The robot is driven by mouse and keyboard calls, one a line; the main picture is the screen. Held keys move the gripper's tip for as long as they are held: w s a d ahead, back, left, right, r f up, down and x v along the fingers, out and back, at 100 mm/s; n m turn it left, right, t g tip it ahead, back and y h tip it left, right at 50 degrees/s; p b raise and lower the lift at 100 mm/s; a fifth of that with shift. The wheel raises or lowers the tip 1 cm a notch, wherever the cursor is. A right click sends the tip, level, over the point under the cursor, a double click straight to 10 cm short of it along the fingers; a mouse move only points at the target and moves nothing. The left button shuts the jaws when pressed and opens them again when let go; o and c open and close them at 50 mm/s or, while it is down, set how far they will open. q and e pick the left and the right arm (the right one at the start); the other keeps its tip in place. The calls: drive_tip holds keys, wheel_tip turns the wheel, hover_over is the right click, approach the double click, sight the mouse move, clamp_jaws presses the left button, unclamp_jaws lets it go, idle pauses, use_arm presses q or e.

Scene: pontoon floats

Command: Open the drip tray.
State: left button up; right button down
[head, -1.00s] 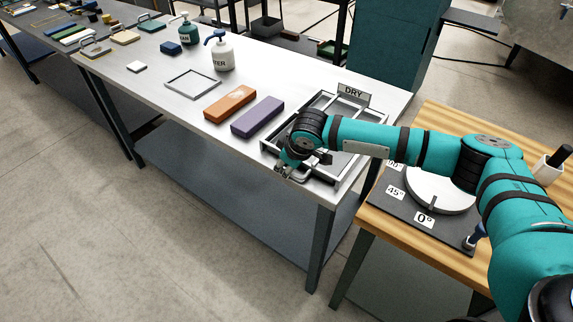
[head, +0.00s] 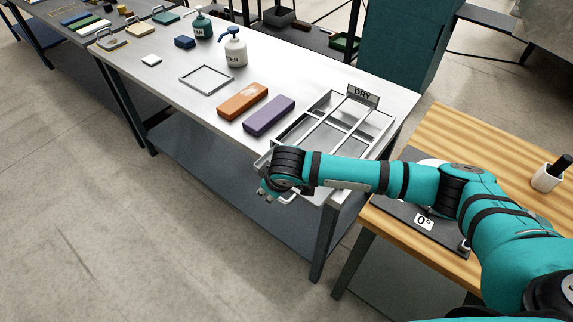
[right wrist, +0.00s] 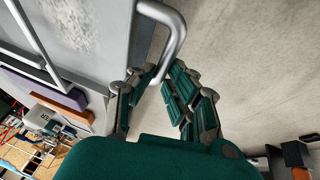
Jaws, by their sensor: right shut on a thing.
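The drip tray is a grey metal drawer in a frame (head: 388,122) at the near right corner of the steel table. A sign reading DRY (head: 362,95) stands at the frame's back. The tray's front sticks out past the table's front edge, partly hidden by my arm. In the right wrist view its silver bar handle (right wrist: 176,38) runs down between my fingers. My right gripper (head: 272,194) is shut on the handle in front of the table; its fingers (right wrist: 165,92) are around the bar. My left gripper is not in view.
An orange block (head: 242,101) and a purple block (head: 268,115) lie left of the frame. A thin square frame (head: 206,79) and pump bottles (head: 236,47) stand farther back. A wooden table (head: 480,180) is at right. The floor in front is clear.

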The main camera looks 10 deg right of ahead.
drive_tip(key=s+a+p, duration=0.2)
drive_tip(key=s+a, duration=0.2)
drive_tip(key=a, duration=0.1)
drive_tip(key=shift+s+a, duration=0.2)
drive_tip(key=shift+a, duration=0.15)
drive_tip(key=c, duration=1.3)
unclamp_jaws()
drive_tip(key=shift+c, duration=0.2)
drive_tip(key=v, duration=1.2)
